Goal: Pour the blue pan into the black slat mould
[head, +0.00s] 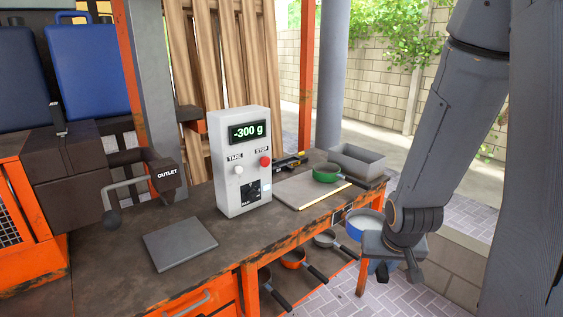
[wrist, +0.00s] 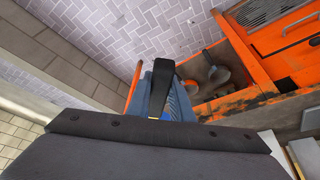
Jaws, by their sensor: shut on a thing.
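The blue pan (head: 362,228) is at the right in the head view, off the front right end of the bench, with pale contents showing inside its rim. My gripper (head: 384,264) is beside it and shut on it. I cannot make out a black slat mould for certain in either view.
An orange pan (head: 293,258) and grey pan (head: 325,238) sit below. Paving lies beyond.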

